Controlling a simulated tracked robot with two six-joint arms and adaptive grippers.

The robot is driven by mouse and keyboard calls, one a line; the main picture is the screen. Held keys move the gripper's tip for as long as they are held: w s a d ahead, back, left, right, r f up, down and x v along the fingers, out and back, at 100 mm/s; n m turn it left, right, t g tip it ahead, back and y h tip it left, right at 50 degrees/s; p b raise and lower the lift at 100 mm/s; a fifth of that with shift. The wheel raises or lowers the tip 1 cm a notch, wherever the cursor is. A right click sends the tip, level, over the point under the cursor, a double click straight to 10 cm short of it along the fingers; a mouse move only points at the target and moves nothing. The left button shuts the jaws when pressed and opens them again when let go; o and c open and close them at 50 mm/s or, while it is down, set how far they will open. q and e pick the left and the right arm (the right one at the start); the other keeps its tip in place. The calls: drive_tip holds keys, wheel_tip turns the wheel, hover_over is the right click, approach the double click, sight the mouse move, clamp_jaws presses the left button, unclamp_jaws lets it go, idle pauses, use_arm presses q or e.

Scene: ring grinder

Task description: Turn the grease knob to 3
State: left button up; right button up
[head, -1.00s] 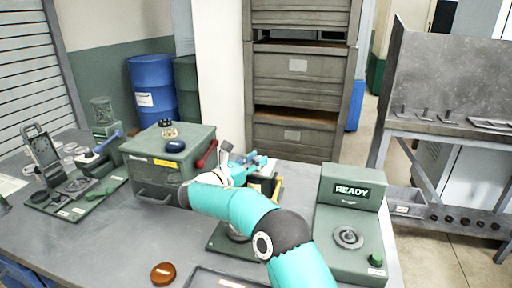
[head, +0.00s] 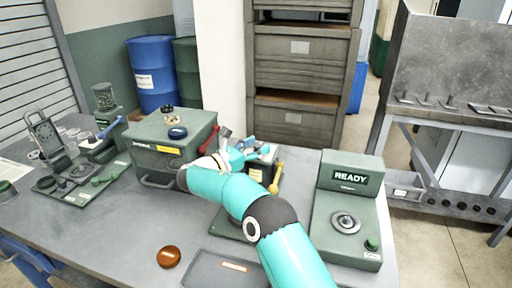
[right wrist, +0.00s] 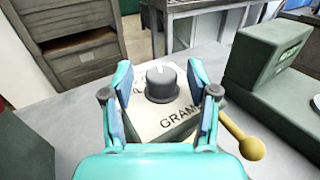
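In the right wrist view a dark grey round knob (right wrist: 162,84) with a white mark at its far side stands on a cream panel (right wrist: 150,125). Lettering reading "GRAM" shows on the near side; other letters beside the knob are partly hidden, and I cannot read any number. My right gripper (right wrist: 160,92) is open, with one teal finger on each side of the knob and gaps visible. In the head view my right gripper (head: 243,154) is over the small dark device (head: 262,170) behind my arm, and the knob is hidden there. My left gripper is not in view.
A yellow-knobbed lever (right wrist: 245,142) is close to the right finger. The green READY machine (head: 347,210) stands to the right. A green box with a red handle (head: 172,148) stands to the left. An orange-brown disc (head: 169,257) and a grey tray (head: 215,272) lie in front.

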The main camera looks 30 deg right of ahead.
drive_tip(key=s+a, duration=0.2)
drive_tip(key=a, duration=0.9)
drive_tip(key=shift+a, duration=0.4)
drive_tip(key=shift+f, duration=0.15)
